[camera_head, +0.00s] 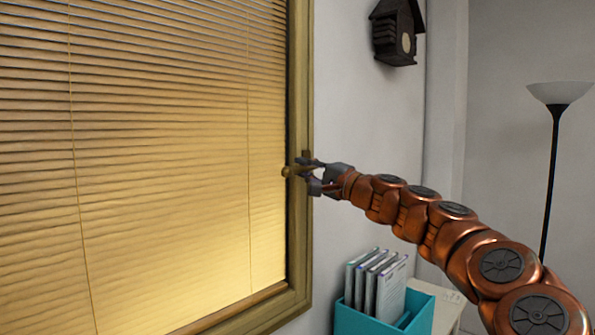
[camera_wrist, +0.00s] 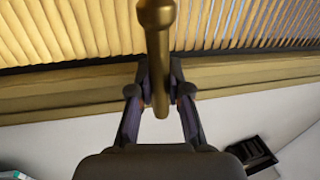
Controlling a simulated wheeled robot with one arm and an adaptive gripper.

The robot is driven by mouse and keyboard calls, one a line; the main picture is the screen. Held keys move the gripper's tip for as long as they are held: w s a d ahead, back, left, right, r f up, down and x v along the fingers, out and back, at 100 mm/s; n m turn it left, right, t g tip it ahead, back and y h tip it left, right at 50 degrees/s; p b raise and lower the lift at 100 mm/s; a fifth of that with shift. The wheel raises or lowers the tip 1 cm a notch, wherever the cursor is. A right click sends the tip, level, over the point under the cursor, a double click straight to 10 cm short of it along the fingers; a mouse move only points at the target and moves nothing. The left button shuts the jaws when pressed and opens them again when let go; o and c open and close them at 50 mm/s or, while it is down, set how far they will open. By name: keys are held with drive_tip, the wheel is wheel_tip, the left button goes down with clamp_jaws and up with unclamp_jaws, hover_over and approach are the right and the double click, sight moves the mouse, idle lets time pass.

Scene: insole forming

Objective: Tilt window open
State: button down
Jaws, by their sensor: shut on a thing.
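The window (camera_head: 297,262) has a wooden frame and fills the left of the head view, with closed yellowish blinds (camera_head: 170,150) over its pane. A brass handle (camera_head: 290,171) sits on the right side of the frame, its knob end pointing left, about horizontal. My gripper (camera_head: 310,176) is at the handle, its fingers shut on it from the right. In the wrist view the handle (camera_wrist: 159,50) runs down between the two fingers of my gripper (camera_wrist: 160,95). The window frame (camera_wrist: 70,90) shows behind it. I see no clear gap between frame and window.
A teal box (camera_head: 385,318) with upright folders (camera_head: 378,285) stands on a light surface below my arm. A dark birdhouse-shaped clock (camera_head: 397,32) hangs on the wall above. A floor lamp (camera_head: 552,150) stands at the right. The wall beside the window is clear around my gripper.

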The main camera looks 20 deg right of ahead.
drive_tip(key=shift+t+y, duration=0.5)
drive_tip(key=b+v, duration=0.5)
drive_tip(key=b, duration=0.1)
drive_tip(key=shift+s, duration=0.1)
drive_tip(key=shift+s+d+b, duration=0.3)
drive_tip(key=shift+s+b, duration=0.15)
drive_tip(key=shift+b, duration=0.1)
drive_tip(key=shift+r, duration=0.1)
drive_tip(key=c, duration=1.1)
unclamp_jaws()
